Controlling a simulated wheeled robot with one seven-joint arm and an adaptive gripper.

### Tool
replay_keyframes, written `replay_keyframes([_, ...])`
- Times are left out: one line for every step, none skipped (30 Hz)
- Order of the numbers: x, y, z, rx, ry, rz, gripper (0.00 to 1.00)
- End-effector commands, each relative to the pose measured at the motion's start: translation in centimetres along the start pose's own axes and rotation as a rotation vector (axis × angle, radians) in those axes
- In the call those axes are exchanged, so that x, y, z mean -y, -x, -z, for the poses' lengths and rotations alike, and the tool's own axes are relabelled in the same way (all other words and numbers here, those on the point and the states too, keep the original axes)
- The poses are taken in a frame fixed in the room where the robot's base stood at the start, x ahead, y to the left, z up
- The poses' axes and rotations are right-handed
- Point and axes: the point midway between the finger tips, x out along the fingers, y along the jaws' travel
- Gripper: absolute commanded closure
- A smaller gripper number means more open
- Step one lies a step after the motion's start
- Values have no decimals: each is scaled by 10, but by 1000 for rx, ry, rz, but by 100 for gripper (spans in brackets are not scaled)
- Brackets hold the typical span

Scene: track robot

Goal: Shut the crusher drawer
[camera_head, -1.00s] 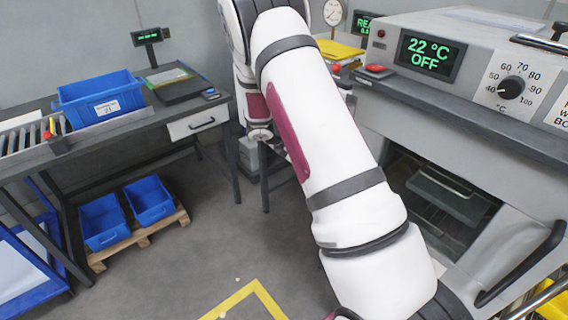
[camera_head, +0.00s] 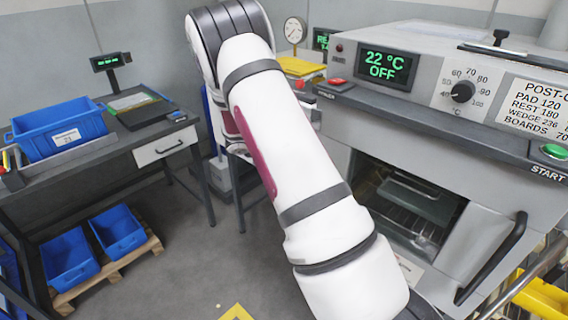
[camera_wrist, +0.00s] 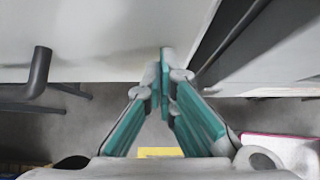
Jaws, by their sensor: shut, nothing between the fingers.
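I cannot pick out the crusher drawer for certain in either view. A dark bent handle (camera_wrist: 38,75) is left of the fingers. In the head view my arm runs to the bottom edge and my gripper is hidden.
Blue bins (camera_head: 68,258) sit on a pallet at left. Floor between is clear.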

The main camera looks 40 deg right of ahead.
Motion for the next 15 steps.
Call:
replay_keyframes([-2, 6, 5, -2, 2, -3, 100])
replay_keyframes([-4, 8, 8, -3, 3, -3, 100])
replay_keyframes([-5, 13, 13, -4, 4, -4, 100])
replay_keyframes([-6, 16, 16, -5, 4, -4, 100])
replay_keyframes([-7, 19, 20, -6, 3, -4, 100])
replay_keyframes([-8, 30, 18, -5, -1, -6, 100])
replay_keyframes([-8, 37, 18, -5, -1, -6, 100])
replay_keyframes([-8, 44, 18, -5, -2, -6, 100])
replay_keyframes([-8, 52, 18, -6, -2, -6, 100])
replay_keyframes([-8, 59, 18, -5, -2, -5, 100])
replay_keyframes([-8, 66, 18, -6, 0, -6, 100])
replay_keyframes([-8, 74, 18, -6, 0, -6, 100])
replay_keyframes([-8, 80, 19, -6, -1, -5, 100])
replay_keyframes([-8, 85, 19, -7, -1, -5, 100])
replay_keyframes([-8, 92, 19, -7, 0, -6, 100])
